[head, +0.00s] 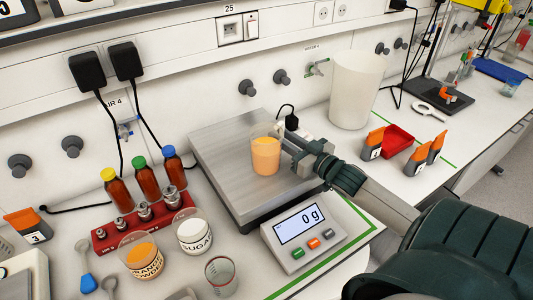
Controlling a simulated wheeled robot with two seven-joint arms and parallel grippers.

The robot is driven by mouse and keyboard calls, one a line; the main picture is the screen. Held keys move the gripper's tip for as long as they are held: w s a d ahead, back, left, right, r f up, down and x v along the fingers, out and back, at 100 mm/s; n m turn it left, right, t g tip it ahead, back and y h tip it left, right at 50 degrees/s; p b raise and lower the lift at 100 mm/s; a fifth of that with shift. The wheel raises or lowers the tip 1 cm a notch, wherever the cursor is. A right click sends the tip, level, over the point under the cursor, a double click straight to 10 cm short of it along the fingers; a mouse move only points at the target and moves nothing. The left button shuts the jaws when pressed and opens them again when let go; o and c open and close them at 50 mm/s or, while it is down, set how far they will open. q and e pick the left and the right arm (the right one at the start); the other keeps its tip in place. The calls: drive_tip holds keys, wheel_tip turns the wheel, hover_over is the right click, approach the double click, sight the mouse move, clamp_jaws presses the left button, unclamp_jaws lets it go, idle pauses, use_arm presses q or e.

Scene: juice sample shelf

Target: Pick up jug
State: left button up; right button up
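A clear jug of orange liquid (266,158) is upright over the steel plate of the scale (222,150). I cannot tell whether its base touches the plate. My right gripper (288,148) reaches in from the right, with its fingers at the jug's right side. The fingertips are small and partly hidden, so I cannot tell whether they are closed on the jug. My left gripper is not in view.
A tall whitish container (356,90) stands behind my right arm. Left of the scale are a red rack (143,222) with brown bottles, a sugar jar (195,236), an orange powder jar (143,258) and an empty beaker (220,274).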

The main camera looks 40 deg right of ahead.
clamp_jaws()
idle(1.4)
